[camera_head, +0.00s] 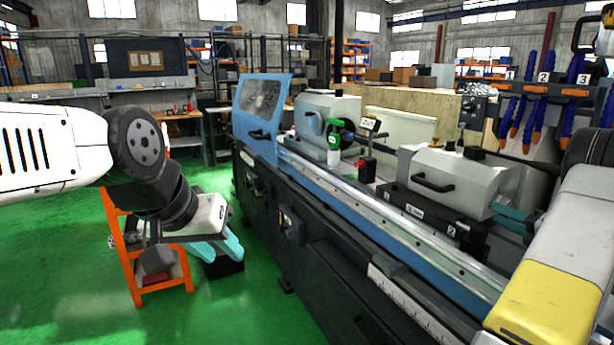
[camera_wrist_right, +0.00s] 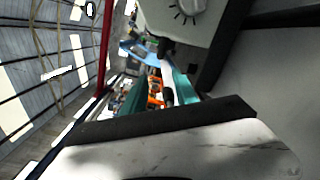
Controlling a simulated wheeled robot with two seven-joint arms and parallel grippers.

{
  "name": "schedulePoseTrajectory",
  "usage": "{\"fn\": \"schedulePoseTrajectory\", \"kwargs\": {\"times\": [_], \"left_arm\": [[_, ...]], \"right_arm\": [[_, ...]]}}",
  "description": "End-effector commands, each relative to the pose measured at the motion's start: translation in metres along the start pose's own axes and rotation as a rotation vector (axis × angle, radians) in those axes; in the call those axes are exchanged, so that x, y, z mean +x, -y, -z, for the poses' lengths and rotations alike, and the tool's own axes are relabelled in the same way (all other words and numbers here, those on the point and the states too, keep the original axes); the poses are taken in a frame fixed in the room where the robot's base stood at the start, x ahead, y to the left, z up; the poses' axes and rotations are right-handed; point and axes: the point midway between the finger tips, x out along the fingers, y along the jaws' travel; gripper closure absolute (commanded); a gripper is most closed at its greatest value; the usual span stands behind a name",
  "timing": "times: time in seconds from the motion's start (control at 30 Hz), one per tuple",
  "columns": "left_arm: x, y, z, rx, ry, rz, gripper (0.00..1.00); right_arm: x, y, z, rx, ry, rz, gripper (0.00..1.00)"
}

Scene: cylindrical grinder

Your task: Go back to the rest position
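My left arm comes in from the left, with its left gripper (camera_head: 218,248) pointing down over the green floor, clear of the machine. Its teal fingers show, but their gap is unclear. My right arm comes in at the right edge. A teal part of my right gripper (camera_head: 514,217) shows beside the grey tailstock housing (camera_head: 462,182) of the grinder; I cannot tell if they touch. In the right wrist view, the two teal fingers of the right gripper (camera_wrist_right: 160,98) stand apart with nothing seen held between them.
The cylindrical grinder (camera_head: 330,245) fills the middle and right, with its blue guard (camera_head: 262,105) at the far end. A green and white spray bottle (camera_head: 334,145) stands on it. An orange stand (camera_head: 138,270) is beside my left gripper. Blue hoses (camera_head: 547,80) hang at right. Green floor is free at lower left.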

Motion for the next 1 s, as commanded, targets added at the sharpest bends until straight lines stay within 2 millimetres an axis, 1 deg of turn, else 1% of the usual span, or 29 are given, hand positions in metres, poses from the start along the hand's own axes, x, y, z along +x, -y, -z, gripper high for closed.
{"fn": "schedulePoseTrajectory", "kwargs": {"times": [0.03,0.17,0.27,0.37,0.47,0.57,0.63,0.67,0.7,0.77,0.83,0.87,0.9,0.97,1.0], "left_arm": [[0.000,0.000,0.000,-0.001,-0.001,0.000,0.64],[0.000,0.000,0.000,0.000,-0.001,0.000,0.64],[0.000,0.000,0.000,-0.001,-0.001,0.000,0.64],[0.000,0.000,0.000,0.000,-0.001,0.000,0.64],[0.000,0.000,0.000,0.000,-0.001,0.000,0.64],[0.000,0.000,0.000,0.000,-0.001,0.000,0.64],[0.000,0.000,0.000,0.000,-0.001,0.000,0.64],[0.000,0.000,0.000,0.000,-0.001,0.000,0.64],[0.000,0.000,0.000,-0.001,-0.001,0.000,0.64],[0.000,0.000,0.000,-0.001,-0.001,0.000,0.64],[0.000,0.000,0.000,-0.001,-0.001,0.000,0.64],[0.000,0.000,0.000,-0.001,-0.001,0.000,0.64],[0.000,0.000,0.000,0.000,-0.001,0.000,0.64],[0.000,0.000,0.000,-0.001,-0.001,0.000,0.64],[0.000,0.000,0.000,-0.001,-0.001,0.000,0.64]], "right_arm": [[0.007,-0.007,-0.004,0.007,0.013,0.008,0.65],[0.022,-0.023,-0.017,0.044,0.063,0.041,0.65],[0.036,-0.040,-0.028,0.090,0.116,0.073,0.65],[0.051,-0.061,-0.040,0.154,0.183,0.105,0.65],[0.065,-0.088,-0.050,0.246,0.263,0.137,0.65],[0.077,-0.123,-0.055,0.383,0.362,0.165,0.65],[0.082,-0.151,-0.052,0.521,0.443,0.188,0.65],[0.083,-0.164,-0.047,0.592,0.479,0.196,0.65],[0.082,-0.179,-0.038,0.690,0.523,0.210,0.65],[0.078,-0.200,-0.019,0.845,0.582,0.233,0.65],[0.069,-0.220,0.011,1.034,0.640,0.264,0.65],[0.065,-0.229,0.026,1.118,0.661,0.280,0.65],[0.057,-0.238,0.049,1.228,0.685,0.305,0.65],[0.044,-0.252,0.089,1.393,0.714,0.354,0.65],[0.033,-0.259,0.117,1.500,0.730,0.393,0.65]]}}
